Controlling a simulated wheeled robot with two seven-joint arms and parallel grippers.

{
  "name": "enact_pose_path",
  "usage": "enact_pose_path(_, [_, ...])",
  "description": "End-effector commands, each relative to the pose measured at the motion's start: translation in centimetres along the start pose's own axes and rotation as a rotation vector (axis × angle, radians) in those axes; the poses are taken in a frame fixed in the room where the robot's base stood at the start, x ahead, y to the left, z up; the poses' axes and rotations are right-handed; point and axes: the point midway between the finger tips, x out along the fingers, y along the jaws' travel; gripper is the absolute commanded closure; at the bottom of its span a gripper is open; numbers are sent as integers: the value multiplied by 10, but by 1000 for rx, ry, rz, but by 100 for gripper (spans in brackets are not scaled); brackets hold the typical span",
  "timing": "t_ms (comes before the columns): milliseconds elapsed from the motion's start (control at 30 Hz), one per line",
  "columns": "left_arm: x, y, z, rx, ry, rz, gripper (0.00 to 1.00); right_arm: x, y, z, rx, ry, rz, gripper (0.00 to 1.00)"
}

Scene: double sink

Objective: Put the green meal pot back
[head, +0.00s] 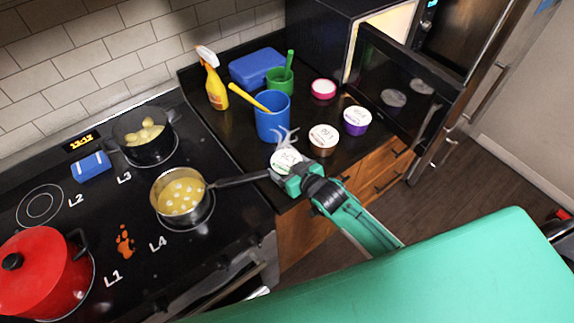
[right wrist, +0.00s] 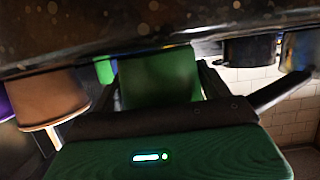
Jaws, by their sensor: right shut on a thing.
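The green meal pot has a white printed lid (head: 285,160) in the head view, at the counter's front edge beside the pan handle. Its green side (right wrist: 160,80) fills the space between my fingers in the right wrist view. My right gripper (head: 287,165) is shut on this pot, which looks roughly upright. I cannot tell whether its base touches the counter. A brown meal pot (head: 323,140) and a purple one (head: 356,120) stand to its right, and a pink one (head: 323,88) stands farther back. My left gripper is not in view.
A blue cup (head: 272,117) stands just behind the held pot. The microwave door (head: 400,85) hangs open over the counter's right side. The saucepan (head: 181,193) has its handle pointing at my gripper. A yellow spray bottle (head: 213,80) and blue box (head: 257,67) stand behind.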

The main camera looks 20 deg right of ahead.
Motion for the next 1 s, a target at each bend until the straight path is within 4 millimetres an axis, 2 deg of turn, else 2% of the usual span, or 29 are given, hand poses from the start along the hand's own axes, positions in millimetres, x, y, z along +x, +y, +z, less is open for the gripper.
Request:
enact_pose_path(67, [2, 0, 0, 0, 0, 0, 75, 1, 0, 2, 0, 2, 0, 56])
enact_pose_path(100, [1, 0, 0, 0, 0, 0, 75, 1, 0, 2, 0, 0, 0, 16])
enact_pose_path(200, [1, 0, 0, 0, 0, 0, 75, 1, 0, 2, 0, 0, 0, 0])
enact_pose_path(467, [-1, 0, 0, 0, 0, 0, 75, 0, 0, -1, 0, 0, 0, 0])
enact_pose_path(567, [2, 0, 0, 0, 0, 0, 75, -6, 0, 1, 0, -1, 0, 0])
enact_pose_path(667, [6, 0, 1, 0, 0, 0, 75, -19, 0, 2, 0, -1, 0, 0])
enact_pose_path(1000, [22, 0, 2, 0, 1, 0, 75, -85, 0, 2, -1, -1, 0, 0])
